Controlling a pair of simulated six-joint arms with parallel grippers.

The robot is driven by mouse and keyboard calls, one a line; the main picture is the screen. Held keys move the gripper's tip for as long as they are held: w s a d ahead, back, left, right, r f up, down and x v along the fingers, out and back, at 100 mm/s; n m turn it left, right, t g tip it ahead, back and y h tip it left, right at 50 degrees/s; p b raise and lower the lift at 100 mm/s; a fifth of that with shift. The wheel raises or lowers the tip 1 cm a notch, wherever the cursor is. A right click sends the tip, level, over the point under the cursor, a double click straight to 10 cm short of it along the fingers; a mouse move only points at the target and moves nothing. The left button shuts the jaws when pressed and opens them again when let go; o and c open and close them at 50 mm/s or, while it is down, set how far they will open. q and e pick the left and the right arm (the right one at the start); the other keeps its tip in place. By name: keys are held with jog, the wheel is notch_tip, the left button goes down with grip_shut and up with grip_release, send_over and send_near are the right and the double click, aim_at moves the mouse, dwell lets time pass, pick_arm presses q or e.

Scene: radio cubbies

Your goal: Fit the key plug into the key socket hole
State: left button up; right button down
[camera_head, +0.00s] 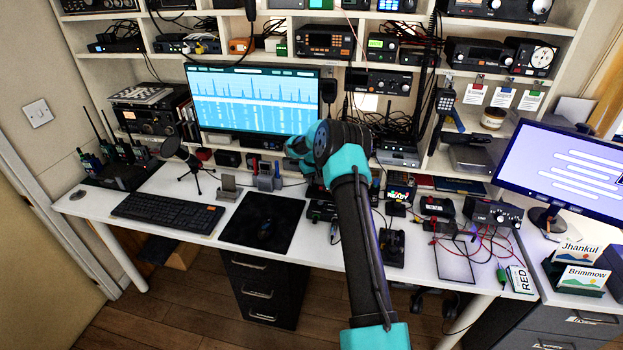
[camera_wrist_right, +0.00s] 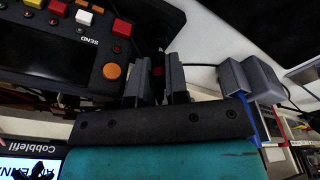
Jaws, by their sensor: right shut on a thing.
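Beside the fingers, in the wrist view, is a black box (camera_wrist_right: 60,58) with coloured buttons, an orange knob and a SEND label. I cannot make out the key socket hole in either view. My left gripper is out of view.
Grey blocks (camera_wrist_right: 233,82) stand right of the fingers in the wrist view. On the white desk are a keyboard (camera_head: 168,213), a black mat (camera_head: 262,222) and a microphone (camera_head: 178,155). Several tangled leads (camera_head: 478,245) lie at the right. Crowded shelves stand behind.

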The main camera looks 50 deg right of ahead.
jog(key=shift+f, duration=0.65)
jog(key=c, duration=1.1)
grip_release()
jog(key=shift+o, duration=0.2)
jog(key=shift+d, duration=0.15)
jog(key=shift+r, duration=0.1)
jog(key=shift+r, duration=0.2)
notch_tip(320, 180, up, 17)
jog(key=s+a, duration=0.1)
jog(key=shift+s+a+f, duration=0.15)
jog(key=shift+s+a, duration=0.05)
jog(key=shift+s, duration=0.15)
